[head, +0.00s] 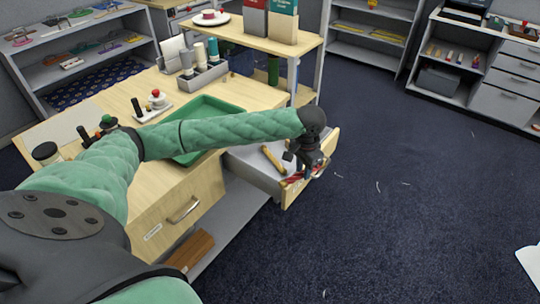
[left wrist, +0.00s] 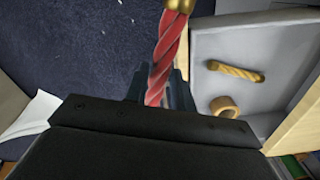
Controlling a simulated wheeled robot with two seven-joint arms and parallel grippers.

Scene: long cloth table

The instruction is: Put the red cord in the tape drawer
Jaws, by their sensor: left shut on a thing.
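My left gripper (head: 299,172) is at the open drawer's front panel, shut on the red cord (head: 292,180). In the left wrist view the red cord (left wrist: 170,52) is a twisted red length with a gold end cap, held between the fingers; its lower end is hidden by the gripper. The open drawer (left wrist: 203,45) lies right of the cord there. It holds a gold twisted cord (left wrist: 236,71) and a tan ring, perhaps a tape roll (left wrist: 224,106). The drawer (head: 250,165) is partly hidden by my arm in the head view. My right gripper is out of view.
The wooden desk (head: 90,190) carries a green tray (head: 212,104), a grey holder with bottles (head: 205,77) and small items. A closed drawer (head: 180,215) is nearer me. Shelves stand behind. The dark carpet (head: 420,200) to the right is mostly clear.

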